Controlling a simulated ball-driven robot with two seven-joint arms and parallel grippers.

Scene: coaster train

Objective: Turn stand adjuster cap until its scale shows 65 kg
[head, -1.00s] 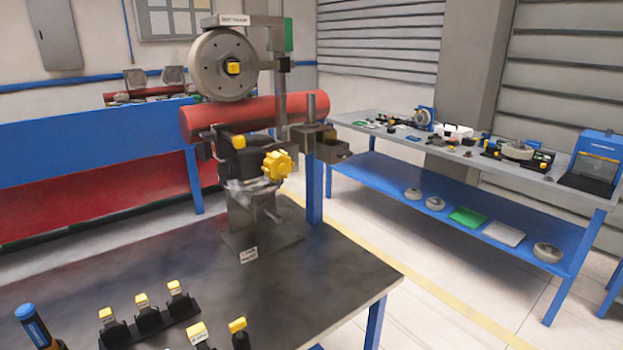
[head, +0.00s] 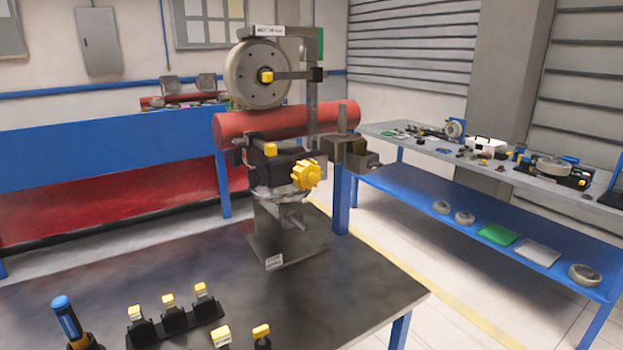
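The stand (head: 287,248) is bolted-looking and upright on the dark table, with a red horizontal tube (head: 285,123) and a grey wheel (head: 257,74) above it. A yellow lobed knob (head: 306,174) faces me on the stand's right side. A smaller yellow cap (head: 270,150) sits left of it, and another yellow block (head: 266,76) is at the wheel's hub. I cannot tell which of these is the adjuster cap. No scale reading is legible. Neither of my grippers is in view.
The dark table (head: 360,285) holds a blue-handled tool (head: 66,315) and several yellow-topped black pieces (head: 172,312) at its front left. A side bench (head: 400,139) with parts and a blue lower shelf (head: 420,190) stands at right. Floor is clear between them.

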